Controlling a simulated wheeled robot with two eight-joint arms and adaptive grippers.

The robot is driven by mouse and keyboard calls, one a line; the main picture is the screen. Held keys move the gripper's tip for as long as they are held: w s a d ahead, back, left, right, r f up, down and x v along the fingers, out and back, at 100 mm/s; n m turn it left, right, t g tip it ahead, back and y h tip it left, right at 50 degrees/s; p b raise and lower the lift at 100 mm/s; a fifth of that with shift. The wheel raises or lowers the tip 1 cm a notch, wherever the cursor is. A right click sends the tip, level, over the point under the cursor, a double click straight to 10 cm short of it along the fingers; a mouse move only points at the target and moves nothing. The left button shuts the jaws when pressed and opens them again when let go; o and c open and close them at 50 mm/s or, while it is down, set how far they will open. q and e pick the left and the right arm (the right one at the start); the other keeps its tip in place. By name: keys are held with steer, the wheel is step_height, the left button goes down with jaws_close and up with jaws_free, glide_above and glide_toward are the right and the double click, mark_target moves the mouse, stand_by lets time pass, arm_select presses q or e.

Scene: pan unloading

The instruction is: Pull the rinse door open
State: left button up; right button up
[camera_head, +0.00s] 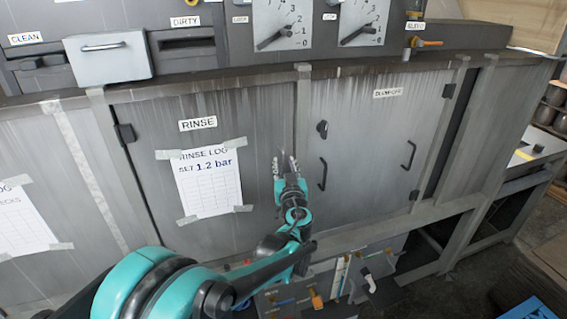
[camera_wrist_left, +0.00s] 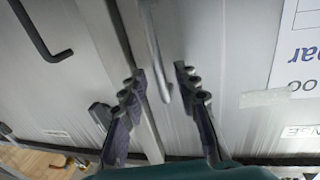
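The rinse door (camera_head: 250,130) is a grey metal panel marked RINSE, with a paper rinse log (camera_head: 208,183) taped to it. It looks shut in line with the neighbouring panels. My left gripper (camera_head: 285,160) is in front of the door's right edge, its fingers pointing at the panel. In the left wrist view the two dark fingers (camera_wrist_left: 160,75) are apart. A grey bar handle (camera_wrist_left: 154,55) runs between them, seemingly not gripped. In the head view the gripper mostly hides this handle. My right gripper is not in view.
The blow-off door (camera_head: 365,140) to the right has a black handle (camera_head: 410,155) and another black handle (camera_head: 323,174) near its left edge. A white drawer front (camera_head: 108,60) sticks out above left. Gauges are above. A low panel with fittings (camera_head: 368,275) lies below.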

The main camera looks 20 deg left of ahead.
arm_select(q)
steer(key=shift+x, duration=0.85)
jaws_close()
steer(key=shift+s, duration=0.1)
